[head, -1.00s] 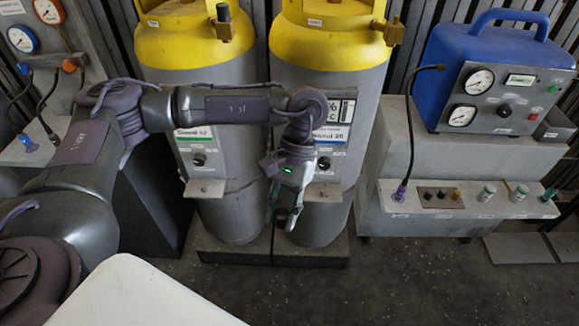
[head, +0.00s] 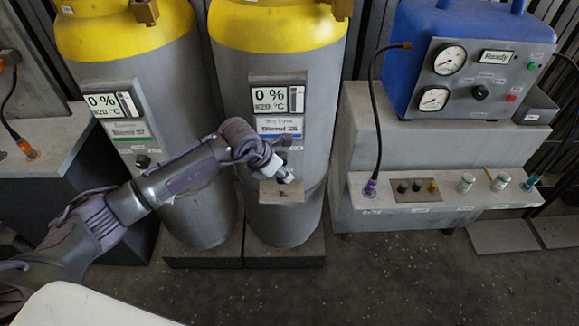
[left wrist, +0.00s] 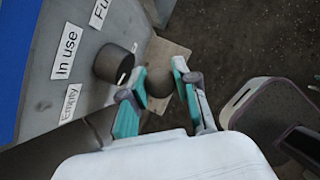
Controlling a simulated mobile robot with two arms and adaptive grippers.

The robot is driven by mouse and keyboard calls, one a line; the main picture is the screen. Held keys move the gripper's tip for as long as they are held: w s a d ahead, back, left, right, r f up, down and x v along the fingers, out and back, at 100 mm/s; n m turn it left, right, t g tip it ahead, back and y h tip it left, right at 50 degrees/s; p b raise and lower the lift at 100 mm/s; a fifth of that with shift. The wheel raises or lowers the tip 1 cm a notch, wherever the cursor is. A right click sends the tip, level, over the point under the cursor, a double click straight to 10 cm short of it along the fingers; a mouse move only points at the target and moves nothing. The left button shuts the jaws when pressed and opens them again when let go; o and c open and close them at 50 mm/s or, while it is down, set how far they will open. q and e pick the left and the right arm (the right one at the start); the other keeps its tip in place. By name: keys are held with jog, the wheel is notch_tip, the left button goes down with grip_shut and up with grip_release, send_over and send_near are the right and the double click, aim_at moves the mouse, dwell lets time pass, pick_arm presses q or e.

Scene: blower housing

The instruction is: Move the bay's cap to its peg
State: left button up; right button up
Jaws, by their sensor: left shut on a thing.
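My left gripper (head: 284,174) is at the small shelf (head: 280,192) on the front of the right-hand yellow-topped cylinder. In the left wrist view its teal fingers (left wrist: 158,88) are shut on a small dark round piece (left wrist: 159,83), which looks like the cap. The shelf (left wrist: 170,56) lies behind the fingertips, and I cannot tell whether the piece touches it. A dark round knob (left wrist: 115,62) stands beside the "In use" label, close to one finger. I cannot make out the peg for certain. My right gripper is not in view.
The left cylinder (head: 190,110) stands close by. At right, a grey bench (head: 365,140) carries a blue gauge unit (head: 425,50); its front ledge holds a purple-ended hose (head: 371,188), a small knob panel (head: 416,189) and small jars (head: 467,182). The floor in front is clear.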

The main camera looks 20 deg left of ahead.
aim_at(278, 178)
pick_arm(q)
jog(key=shift+w+a+f+n+y, duration=0.2)
jog(key=shift+w+n+y, duration=0.1)
jog(key=shift+n, duration=0.2)
jog(key=shift+f, duration=0.1)
jog(key=shift+a+f+t+b, duration=0.15)
jog(key=shift+f+t+b, duration=0.15)
jog(key=shift+f+b, duration=0.2)
jog(key=f, duration=0.1)
jog(key=f+b, duration=0.1)
jog(key=f, duration=0.1)
jog(key=shift+w+a+b, duration=0.1)
jog(key=shift+w+b, duration=0.2)
jog(key=shift+f, duration=0.4)
jog(key=shift+s+r, duration=0.1)
jog(key=shift+r, duration=0.3)
jog(key=shift+s+d, duration=0.15)
jog(key=shift+d, duration=0.1)
jog(key=shift+d, duration=0.15)
